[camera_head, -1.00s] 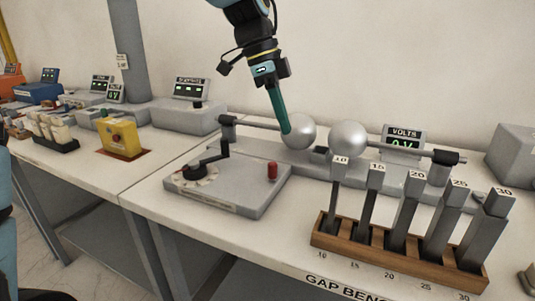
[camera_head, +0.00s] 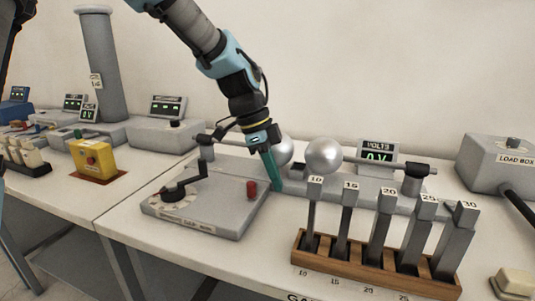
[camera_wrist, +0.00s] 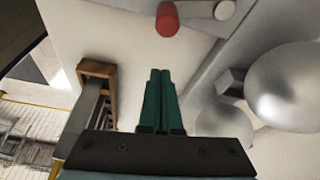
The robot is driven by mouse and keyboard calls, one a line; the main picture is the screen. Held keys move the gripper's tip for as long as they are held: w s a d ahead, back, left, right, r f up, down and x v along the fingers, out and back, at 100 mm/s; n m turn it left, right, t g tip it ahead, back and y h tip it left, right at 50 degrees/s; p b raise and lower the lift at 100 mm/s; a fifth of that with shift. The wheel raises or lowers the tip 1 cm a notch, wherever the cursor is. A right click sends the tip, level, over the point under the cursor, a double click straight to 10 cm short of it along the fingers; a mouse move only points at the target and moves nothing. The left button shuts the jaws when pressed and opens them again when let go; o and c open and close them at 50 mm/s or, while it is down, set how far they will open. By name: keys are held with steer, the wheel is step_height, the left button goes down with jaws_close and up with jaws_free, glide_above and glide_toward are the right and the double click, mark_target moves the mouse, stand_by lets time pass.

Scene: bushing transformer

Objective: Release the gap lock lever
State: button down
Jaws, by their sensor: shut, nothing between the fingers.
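A short red upright knob (camera_head: 251,188), which may be the gap lock lever, stands at the right end of the grey control box (camera_head: 200,212). The wrist view shows it as a red cylinder (camera_wrist: 167,19) beyond my fingertips, apart from them. My gripper (camera_head: 277,187) points down with its teal fingers together and empty, just right of the knob and in front of the left sphere. The two silver spheres (camera_head: 324,156) sit on a rod above a grey base; the left one (camera_head: 284,152) is partly hidden by my gripper.
A wooden rack (camera_head: 375,268) with several numbered grey gauge blocks stands at the front right. A black crank (camera_head: 180,190) sits on the control box's dial. A volts display (camera_head: 377,155) stands behind, and a load box (camera_head: 505,160) at the right.

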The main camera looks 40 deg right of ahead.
mark_target(249, 184)
steer(key=shift+w+a+f+p, duration=0.1)
steer(key=shift+w+a+p, duration=0.4)
steer(key=shift+w+a, duration=0.35)
steer(key=shift+w+a+f, duration=0.15)
steer(key=shift+w+a, duration=0.3)
steer(key=shift+w, duration=0.15)
steer(key=shift+w+a+m+p, duration=0.15)
steer(key=shift+a+m+p, duration=0.25)
steer(key=shift+m, duration=0.3)
steer(key=m+p, duration=0.1)
steer(key=w+a+m+y+p, duration=0.1)
steer(key=m, duration=0.1)
steer(key=shift+a+g, duration=0.15)
steer(key=shift+g, duration=0.25)
steer(key=shift+w+a+m+y+p, duration=0.2)
steer(key=shift+w+m+y+p, duration=0.1)
steer(key=shift+m+p, duration=0.25)
steer(key=shift+w+a+m+y+p, duration=0.2)
steer(key=shift+w+m+p, duration=0.1)
steer(key=shift+m, duration=0.4)
steer(key=shift+w+a+m+y+p, duration=0.2)
steer(key=shift+w+m+p, duration=0.1)
steer(key=shift+m+p, duration=0.25)
steer(key=shift+s, duration=0.1)
